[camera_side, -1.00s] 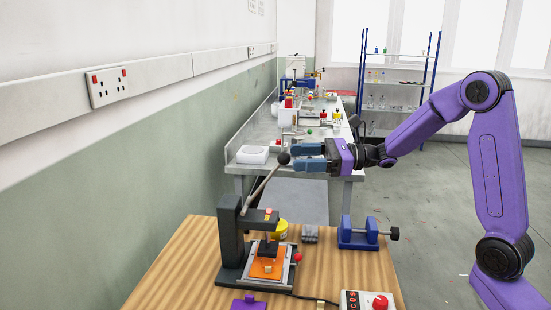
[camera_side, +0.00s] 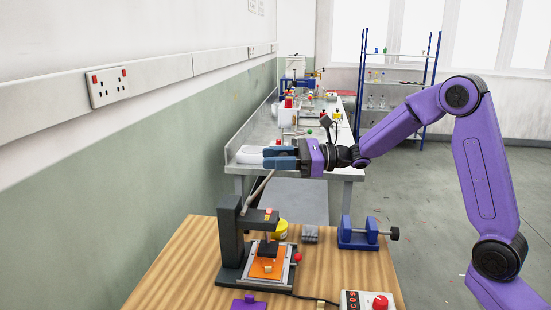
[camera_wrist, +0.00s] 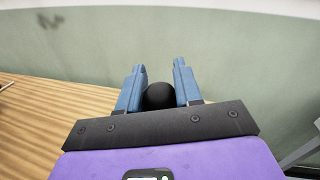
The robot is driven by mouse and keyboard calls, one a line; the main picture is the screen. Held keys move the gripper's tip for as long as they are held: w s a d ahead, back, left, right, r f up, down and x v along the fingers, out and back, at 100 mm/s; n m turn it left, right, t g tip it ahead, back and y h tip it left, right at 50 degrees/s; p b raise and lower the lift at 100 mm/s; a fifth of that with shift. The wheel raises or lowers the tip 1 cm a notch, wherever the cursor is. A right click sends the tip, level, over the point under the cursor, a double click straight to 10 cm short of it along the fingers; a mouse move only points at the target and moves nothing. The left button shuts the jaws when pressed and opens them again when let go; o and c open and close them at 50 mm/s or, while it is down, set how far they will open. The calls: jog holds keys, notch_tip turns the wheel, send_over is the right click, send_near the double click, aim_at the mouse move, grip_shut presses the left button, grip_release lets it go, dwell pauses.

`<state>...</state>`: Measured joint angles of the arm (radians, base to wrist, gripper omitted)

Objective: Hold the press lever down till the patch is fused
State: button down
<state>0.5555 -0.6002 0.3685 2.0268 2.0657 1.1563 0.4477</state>
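The press (camera_side: 230,236) is dark grey and stands on the wooden table. Its lever (camera_side: 259,188) is a grey rod slanting up to the right, so it is raised. The lever's round black knob (camera_wrist: 158,96) lies between my fingers in the wrist view; in the side view they hide it. My gripper (camera_side: 280,157) has blue fingers, which appear to touch the knob on both sides. An orange patch (camera_side: 267,268) lies on the press bed under the press head (camera_side: 268,249).
A blue clamp (camera_side: 358,234), a yellow tub (camera_side: 279,229) and a grey block (camera_side: 310,234) stand right of the press. A control box with a red knob (camera_side: 380,302) and a purple piece (camera_side: 249,303) are at the front. The wall is on the left.

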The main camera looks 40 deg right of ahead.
jog(key=shift+s+d+f+t+y, duration=0.5)
jog(key=shift+s+d+f+y, duration=0.15)
jog(key=shift+d+f, duration=0.1)
jog(key=s+d+f, duration=0.2)
jog(key=f, duration=0.3)
jog(key=s+d+f+y, duration=0.1)
jog(key=s+d+f, duration=0.1)
jog(key=f, duration=0.4)
jog(key=shift+s+n, duration=0.3)
jog(key=shift+n, duration=0.1)
jog(key=c, duration=0.8)
grip_release()
jog(key=shift+a, duration=0.1)
